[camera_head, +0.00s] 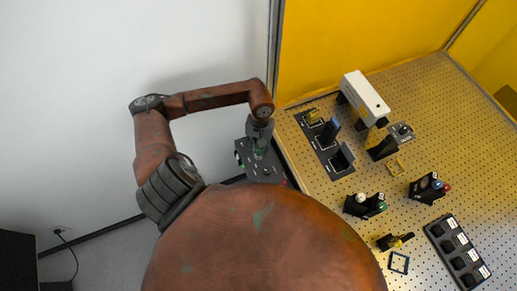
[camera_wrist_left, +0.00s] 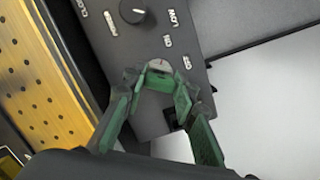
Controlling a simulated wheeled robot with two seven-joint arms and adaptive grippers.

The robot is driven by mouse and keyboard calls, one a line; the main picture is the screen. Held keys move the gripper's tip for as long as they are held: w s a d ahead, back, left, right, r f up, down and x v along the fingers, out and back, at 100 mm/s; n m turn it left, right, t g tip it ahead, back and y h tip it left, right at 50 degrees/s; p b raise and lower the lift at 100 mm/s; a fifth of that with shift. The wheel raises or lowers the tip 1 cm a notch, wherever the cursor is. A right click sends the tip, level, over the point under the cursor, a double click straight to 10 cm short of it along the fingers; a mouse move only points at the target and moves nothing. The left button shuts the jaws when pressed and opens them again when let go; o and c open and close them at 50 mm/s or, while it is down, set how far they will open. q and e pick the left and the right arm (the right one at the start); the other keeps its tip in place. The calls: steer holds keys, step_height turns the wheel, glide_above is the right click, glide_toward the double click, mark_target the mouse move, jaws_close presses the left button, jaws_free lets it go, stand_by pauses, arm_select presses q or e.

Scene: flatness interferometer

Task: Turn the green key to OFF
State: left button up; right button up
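The green key (camera_wrist_left: 160,82) sits at a round pale switch face with a red mark (camera_wrist_left: 160,65) on a dark grey control panel (camera_wrist_left: 190,45). The labels ON and OFF are printed beside it. My left gripper (camera_wrist_left: 158,88) has its two green-tinted fingers on either side of the key. I cannot tell whether they press on it. My right gripper is not in view.
A black knob (camera_wrist_left: 132,12) is farther along the panel. The perforated table (camera_head: 330,195) lies to the right in the head view, with a white box-shaped instrument (camera_head: 365,97), several blocks and a dark tray (camera_head: 458,250). A white wall is behind my arm.

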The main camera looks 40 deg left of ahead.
arm_select(q)
steer(key=c, duration=0.6)
steer(key=shift+f+m+b, duration=0.1)
steer(key=shift+m+b, duration=0.4)
steer(key=shift+b, duration=0.2)
steer(key=shift+m+b, duration=0.7)
steer(key=shift+b, duration=0.2)
steer(key=shift+m+y+b, duration=0.3)
steer(key=shift+m+b, duration=0.8)
steer(key=shift+b, duration=0.25)
